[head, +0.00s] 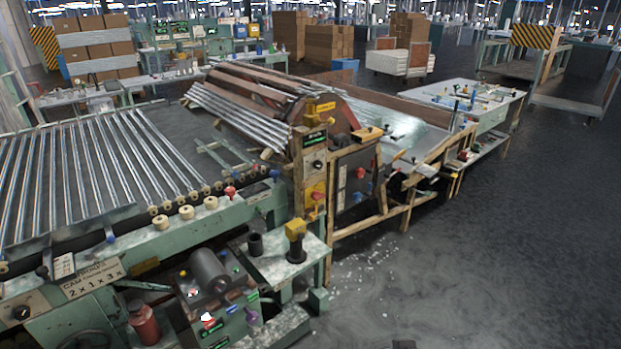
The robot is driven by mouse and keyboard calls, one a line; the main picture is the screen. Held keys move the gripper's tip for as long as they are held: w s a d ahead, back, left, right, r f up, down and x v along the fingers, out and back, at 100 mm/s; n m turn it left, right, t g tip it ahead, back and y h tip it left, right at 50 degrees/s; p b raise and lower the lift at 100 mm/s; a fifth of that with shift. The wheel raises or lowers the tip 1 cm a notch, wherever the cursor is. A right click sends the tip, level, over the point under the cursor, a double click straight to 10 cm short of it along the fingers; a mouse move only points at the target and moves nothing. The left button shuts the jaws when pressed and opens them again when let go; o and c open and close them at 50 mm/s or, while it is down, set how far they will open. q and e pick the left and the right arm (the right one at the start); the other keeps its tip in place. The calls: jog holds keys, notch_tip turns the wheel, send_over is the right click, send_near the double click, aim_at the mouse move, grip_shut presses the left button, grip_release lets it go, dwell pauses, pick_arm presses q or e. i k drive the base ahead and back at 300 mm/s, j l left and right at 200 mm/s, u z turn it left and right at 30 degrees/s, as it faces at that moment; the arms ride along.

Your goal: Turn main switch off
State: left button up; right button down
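No switch in the head view has a label I can read as main switch. A yellow panel with a red knob (317,196) is on the wooden post of the machine in the middle. A dark panel beside it carries a red knob (360,172) and a blue knob (357,197). A black round knob (22,312) is on the green machine at the lower left. A small control box (212,318) with green labels and small buttons stands at the bottom. The position of each switch is too small to tell. Neither of my grippers is in view.
Metal tubes lie on the green machine's bed (95,175) at left. A small green shelf (280,262) holding a black and yellow piece (296,240) juts out at its front. A long worktable (480,105) stands at the back right. The grey floor (470,250) at right is clear.

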aim_at(317, 196)
jog(key=i+l+z, duration=0.15)
jog(key=z, duration=0.2)
jog(key=i+l+z, duration=0.1)
jog(key=i+z, duration=0.45)
jog(key=z, duration=0.15)
